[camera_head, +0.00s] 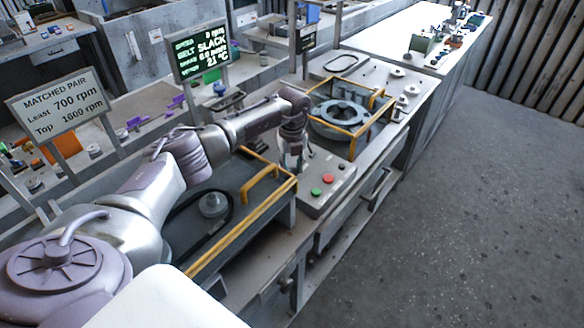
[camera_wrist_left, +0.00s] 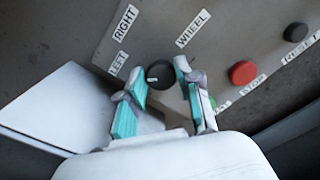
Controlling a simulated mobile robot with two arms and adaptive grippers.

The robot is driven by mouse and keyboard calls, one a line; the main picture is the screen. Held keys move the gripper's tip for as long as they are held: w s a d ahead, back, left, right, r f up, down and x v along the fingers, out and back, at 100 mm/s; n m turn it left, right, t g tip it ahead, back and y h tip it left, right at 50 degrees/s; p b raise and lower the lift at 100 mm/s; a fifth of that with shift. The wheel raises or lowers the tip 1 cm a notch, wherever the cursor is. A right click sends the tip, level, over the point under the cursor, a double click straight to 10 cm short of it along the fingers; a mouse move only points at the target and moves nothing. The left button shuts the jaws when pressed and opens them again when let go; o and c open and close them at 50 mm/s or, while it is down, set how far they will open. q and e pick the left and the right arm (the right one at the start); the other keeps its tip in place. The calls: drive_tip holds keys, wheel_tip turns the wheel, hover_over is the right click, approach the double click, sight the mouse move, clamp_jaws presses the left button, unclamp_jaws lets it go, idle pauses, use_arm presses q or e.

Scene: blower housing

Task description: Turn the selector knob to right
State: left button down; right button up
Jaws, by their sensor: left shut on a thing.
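The selector knob (camera_wrist_left: 163,73) is a dark round knob on the grey control panel (camera_wrist_left: 235,55), seen in the left wrist view. A small white mark shows on its side nearer the LEFT label (camera_wrist_left: 118,64); the RIGHT label (camera_wrist_left: 126,23) is farther up. My left gripper (camera_wrist_left: 160,71) has its teal-padded fingers on either side of the knob, shut on it. In the head view my left gripper (camera_head: 291,160) reaches down at the panel box (camera_head: 318,203) and hides the knob. My right gripper is in neither view.
On the panel are a red button (camera_head: 315,192), a green button (camera_head: 328,178) and a black button (camera_head: 341,166). A yellow-framed guard (camera_head: 372,128) over a round housing stands behind. A screen (camera_head: 200,52) reads BELT SLACK. The floor at right is clear.

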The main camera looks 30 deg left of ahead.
use_arm(q)
drive_tip(key=m+b, duration=0.2)
drive_tip(key=m, duration=0.1)
drive_tip(key=shift+f, duration=0.15)
drive_tip(key=m+b, duration=0.1)
drive_tip(key=m, duration=0.2)
drive_tip(key=shift+w+b, duration=0.1)
drive_tip(key=shift+b, duration=0.3)
drive_tip(key=m+b, duration=0.1)
drive_tip(key=m, duration=0.3)
drive_tip(key=shift+d+b, duration=0.1)
drive_tip(key=shift+b, duration=0.3)
drive_tip(key=shift+m, duration=0.3)
drive_tip(key=shift+r, duration=0.2)
drive_tip(key=c, duration=0.8)
unclamp_jaws()
